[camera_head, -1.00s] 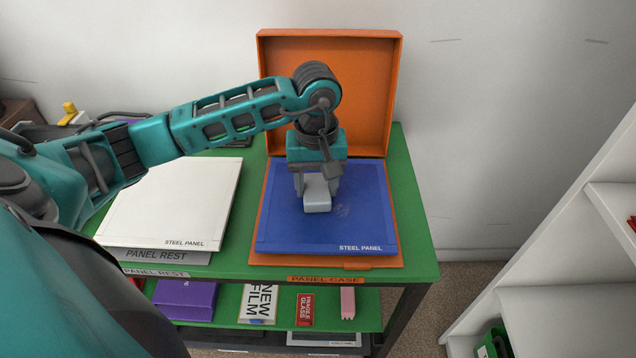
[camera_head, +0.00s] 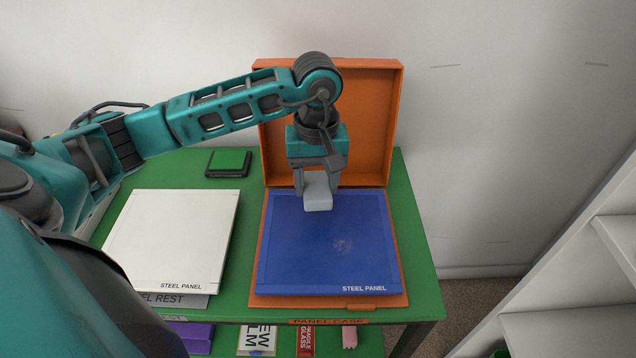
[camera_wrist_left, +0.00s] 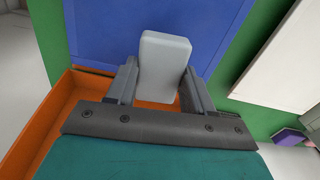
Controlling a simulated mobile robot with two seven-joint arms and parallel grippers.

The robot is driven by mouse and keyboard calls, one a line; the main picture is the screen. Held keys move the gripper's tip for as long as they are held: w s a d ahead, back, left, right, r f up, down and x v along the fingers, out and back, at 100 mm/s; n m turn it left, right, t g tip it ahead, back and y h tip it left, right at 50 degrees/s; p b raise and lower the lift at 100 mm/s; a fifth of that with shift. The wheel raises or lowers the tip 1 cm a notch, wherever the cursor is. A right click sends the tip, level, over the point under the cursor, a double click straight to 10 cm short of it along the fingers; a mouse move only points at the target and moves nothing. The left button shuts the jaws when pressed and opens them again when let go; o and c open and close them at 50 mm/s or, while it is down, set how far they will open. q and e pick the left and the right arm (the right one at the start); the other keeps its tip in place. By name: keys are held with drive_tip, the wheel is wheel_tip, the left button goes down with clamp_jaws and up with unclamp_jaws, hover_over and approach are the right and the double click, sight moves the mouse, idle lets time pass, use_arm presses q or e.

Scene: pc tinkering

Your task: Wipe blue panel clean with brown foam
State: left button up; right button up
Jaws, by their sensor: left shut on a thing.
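The blue panel (camera_head: 310,262), marked STEEL PANEL, lies flat in the open orange panel case. A pale smudge (camera_head: 343,246) shows on it, right of centre. My left gripper (camera_head: 318,186) points down at the panel's far edge and is shut on a light grey block (camera_head: 317,200); no brown foam shows. In the left wrist view the grey block (camera_wrist_left: 163,66) sits between the fingers, with the blue panel (camera_wrist_left: 105,30) beyond. I cannot tell whether the block touches the panel. My right gripper is not in view.
The orange case (camera_head: 372,110) has its lid upright behind the panel. A white panel (camera_head: 175,240) lies to the left on the green table (camera_head: 420,270). A black-framed green pad (camera_head: 228,162) lies at the back left. A white shelf stands at the right.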

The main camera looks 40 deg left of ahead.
use_arm(q)
wheel_tip(320, 180, up, 2)
drive_tip(key=shift+p, duration=0.45)
drive_tip(key=shift+r+p, duration=0.4)
drive_tip(key=shift+r, duration=0.25)
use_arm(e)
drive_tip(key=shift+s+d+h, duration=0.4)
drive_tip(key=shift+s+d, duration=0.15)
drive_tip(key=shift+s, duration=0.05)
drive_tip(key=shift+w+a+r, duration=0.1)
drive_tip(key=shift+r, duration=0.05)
